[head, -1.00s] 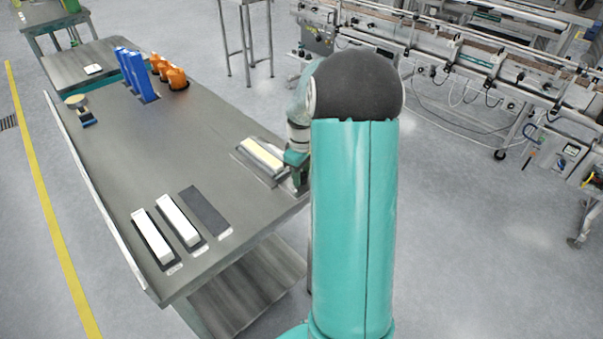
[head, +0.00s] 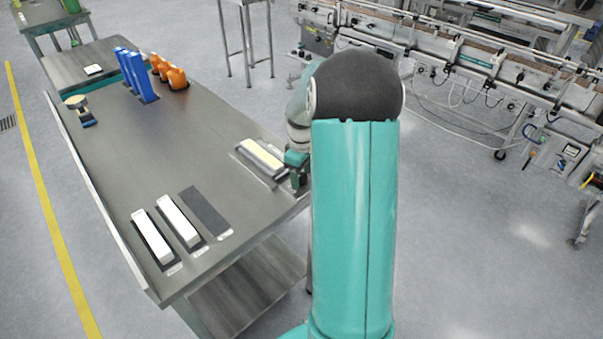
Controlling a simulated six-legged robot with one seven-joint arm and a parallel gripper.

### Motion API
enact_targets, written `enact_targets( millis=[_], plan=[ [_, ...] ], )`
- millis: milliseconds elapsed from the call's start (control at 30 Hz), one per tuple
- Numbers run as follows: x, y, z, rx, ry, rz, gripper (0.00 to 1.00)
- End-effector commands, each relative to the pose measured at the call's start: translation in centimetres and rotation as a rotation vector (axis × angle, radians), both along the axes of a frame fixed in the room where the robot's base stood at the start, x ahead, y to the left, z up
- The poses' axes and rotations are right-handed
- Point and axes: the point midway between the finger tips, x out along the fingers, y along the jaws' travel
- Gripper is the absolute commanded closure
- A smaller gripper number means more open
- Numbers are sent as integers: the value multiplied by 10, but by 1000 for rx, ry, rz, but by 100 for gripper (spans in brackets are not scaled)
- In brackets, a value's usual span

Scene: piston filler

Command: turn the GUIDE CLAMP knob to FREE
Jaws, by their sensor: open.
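I cannot make out the GUIDE CLAMP knob or its FREE mark in the head view. My gripper (head: 298,181) shows only in part at the right edge of the steel bench (head: 130,150), beside a grey tray (head: 243,157) with a cream-coloured block (head: 262,154) in it. My own arm hides part of the gripper and what lies behind it. The jaws are open, and I see nothing held in them. I cannot tell whether the gripper touches the tray or the bench.
Two white blocks (head: 153,238) (head: 179,222) lie on dark pads beside an empty dark pad (head: 205,209). Blue upright pieces (head: 137,75) and orange pieces (head: 176,77) stand farther back. A conveyor line (head: 470,55) runs across the upper right. The floor between is open.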

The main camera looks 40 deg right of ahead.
Motion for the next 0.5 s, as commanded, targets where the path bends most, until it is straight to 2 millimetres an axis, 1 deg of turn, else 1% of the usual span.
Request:
enact_targets(
  millis=[133,233,367,500],
  plan=[
    [0,0,4,-1,0,-1,43],
    [0,0,16,-1,-3,-1,43],
    [1,-1,40,-3,-4,-1,43],
    [1,-1,72,-4,-4,-1,43]
  ],
)
